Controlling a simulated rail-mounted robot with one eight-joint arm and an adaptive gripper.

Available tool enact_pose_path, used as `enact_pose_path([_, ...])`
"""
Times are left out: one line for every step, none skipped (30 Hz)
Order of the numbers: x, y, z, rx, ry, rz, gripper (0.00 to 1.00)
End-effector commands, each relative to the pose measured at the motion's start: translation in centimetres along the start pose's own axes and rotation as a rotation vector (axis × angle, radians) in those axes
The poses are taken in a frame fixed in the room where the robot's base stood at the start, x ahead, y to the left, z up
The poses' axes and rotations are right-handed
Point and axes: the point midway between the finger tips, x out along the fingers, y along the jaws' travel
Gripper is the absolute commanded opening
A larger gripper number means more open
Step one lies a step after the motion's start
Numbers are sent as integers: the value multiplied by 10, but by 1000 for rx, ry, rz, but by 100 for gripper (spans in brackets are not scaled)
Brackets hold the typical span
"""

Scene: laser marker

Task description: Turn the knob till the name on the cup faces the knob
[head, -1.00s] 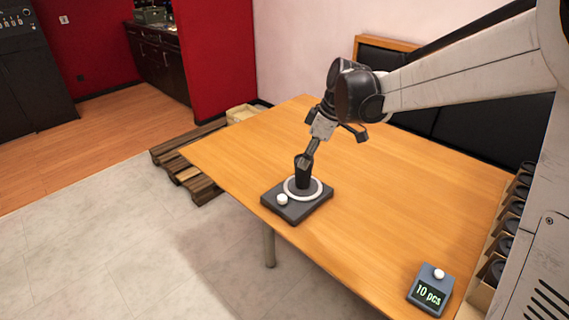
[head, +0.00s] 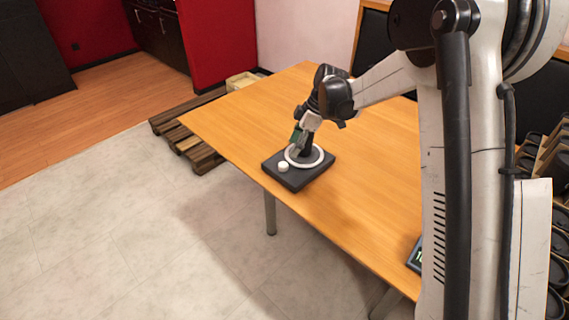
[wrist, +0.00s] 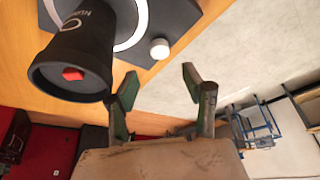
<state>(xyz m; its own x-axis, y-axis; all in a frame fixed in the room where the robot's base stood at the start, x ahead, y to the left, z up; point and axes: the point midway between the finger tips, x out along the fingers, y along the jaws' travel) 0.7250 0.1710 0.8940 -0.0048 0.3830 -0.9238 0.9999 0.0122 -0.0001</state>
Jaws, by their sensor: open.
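The dark cup (wrist: 85,45) stands on a turntable with a white ring (wrist: 134,20); in the head view the cup (head: 306,150) is partly hidden by my gripper. Its lid, with a red square, faces the wrist camera. The white knob (wrist: 159,48) sits on the dark base (head: 296,181), left of the cup in the head view (head: 283,167). My gripper (wrist: 160,82) is open and empty, beside the cup, its fingertips pointing toward the knob, apparently short of it.
The base sits near the edge of the wooden table (head: 380,170). A small display box (head: 414,255) is mostly hidden behind my arm. Several dark cups fill a box (head: 555,150) at the right. A wooden pallet (head: 192,140) lies on the floor beyond the table.

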Motion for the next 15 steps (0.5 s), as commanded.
enact_pose_path([11,0,0,0,0,0,45])
enact_pose_path([16,0,0,0,0,0,45])
enact_pose_path([24,0,0,-1,0,0,45])
enact_pose_path([30,0,0,-1,0,0,45])
enact_pose_path([35,0,0,-1,0,-1,45])
enact_pose_path([42,0,0,-1,0,-1,45])
enact_pose_path([48,0,0,-1,0,-1,45])
enact_pose_path([53,0,0,-1,0,-1,45])
enact_pose_path([59,0,0,0,0,-1,45])
enact_pose_path([63,0,0,0,0,0,45])
enact_pose_path([67,0,0,0,0,0,45])
enact_pose_path([72,0,0,1,0,0,45])
enact_pose_path([75,0,0,1,0,0,45])
enact_pose_path([78,0,0,1,0,0,45])
enact_pose_path([81,0,0,1,0,0,45])
